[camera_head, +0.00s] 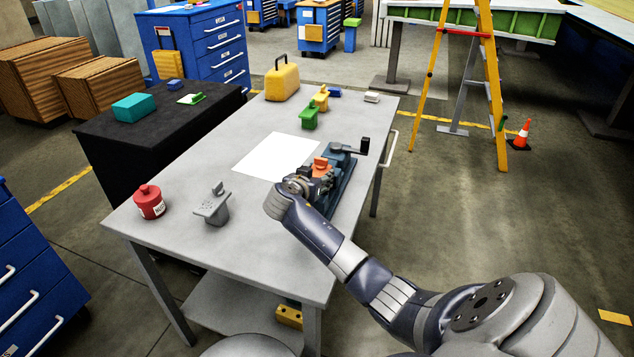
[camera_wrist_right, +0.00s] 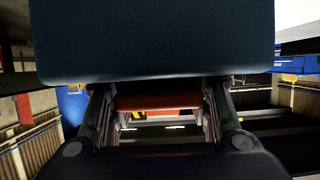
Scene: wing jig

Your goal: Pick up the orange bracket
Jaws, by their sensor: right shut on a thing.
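The orange bracket (camera_head: 320,163) is at the blue vise (camera_head: 345,180) on the right side of the grey table. My right gripper (camera_head: 318,176) reaches over the vise and is shut on the bracket. In the right wrist view the orange bracket (camera_wrist_right: 158,102) lies between the two fingers of my right gripper (camera_wrist_right: 158,115). The bracket's lower part is hidden, so I cannot tell whether it still touches the vise. My left gripper is not in view.
A white sheet (camera_head: 277,157) lies left of the vise. A green part (camera_head: 310,117), a yellow case (camera_head: 282,80), a grey bracket (camera_head: 212,205) and a red can (camera_head: 149,202) also stand on the table (camera_head: 262,240). A yellow ladder (camera_head: 430,70) stands beyond it.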

